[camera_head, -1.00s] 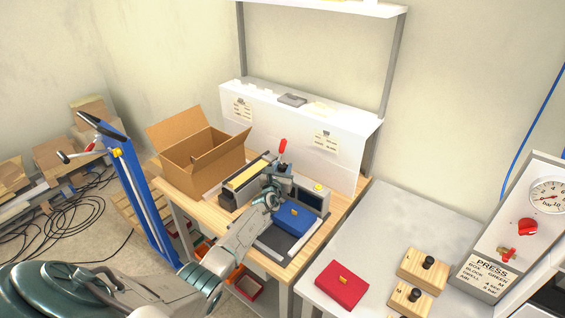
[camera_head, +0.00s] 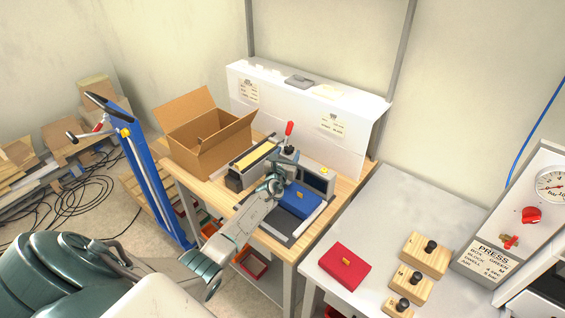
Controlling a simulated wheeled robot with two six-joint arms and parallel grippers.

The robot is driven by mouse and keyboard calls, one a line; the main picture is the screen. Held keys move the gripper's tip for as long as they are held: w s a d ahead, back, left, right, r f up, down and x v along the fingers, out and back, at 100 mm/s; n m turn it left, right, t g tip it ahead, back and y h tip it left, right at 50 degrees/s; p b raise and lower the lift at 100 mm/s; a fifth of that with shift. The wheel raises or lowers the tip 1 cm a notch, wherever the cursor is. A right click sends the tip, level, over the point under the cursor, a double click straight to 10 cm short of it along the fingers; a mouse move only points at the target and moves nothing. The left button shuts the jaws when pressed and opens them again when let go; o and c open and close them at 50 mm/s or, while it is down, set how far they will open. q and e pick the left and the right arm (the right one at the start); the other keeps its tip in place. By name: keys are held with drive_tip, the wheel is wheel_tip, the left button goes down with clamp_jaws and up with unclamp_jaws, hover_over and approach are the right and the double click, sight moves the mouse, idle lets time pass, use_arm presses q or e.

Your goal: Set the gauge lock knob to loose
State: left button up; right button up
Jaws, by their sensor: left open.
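My left gripper (camera_head: 280,178) is over the wooden workbench (camera_head: 247,223), at a bench fixture with a dark rail and yellow strip (camera_head: 252,163). It is open; its fingertips are small and partly merge with the fixture. A red upright handle (camera_head: 289,129) stands just behind it. A grey box with a dark display (camera_head: 318,181) and a blue block (camera_head: 300,200) are just to its right. I cannot clearly make out the gauge lock knob or its setting; the gripper and wrist cover part of the fixture. My right gripper is not in view.
An open cardboard box (camera_head: 203,148) stands at the bench's back left. A white panel (camera_head: 345,150) rises behind. The grey table (camera_head: 385,215) holds a red block (camera_head: 344,264) and wooden blocks (camera_head: 425,262). A press panel (camera_head: 500,235) with dial and red knob is at right.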

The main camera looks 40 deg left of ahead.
use_arm(q)
drive_tip(key=v, duration=0.8)
drive_tip(key=shift+s, duration=0.25)
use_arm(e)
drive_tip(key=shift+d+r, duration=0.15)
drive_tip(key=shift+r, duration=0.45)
use_arm(q)
drive_tip(key=shift+r, duration=0.15)
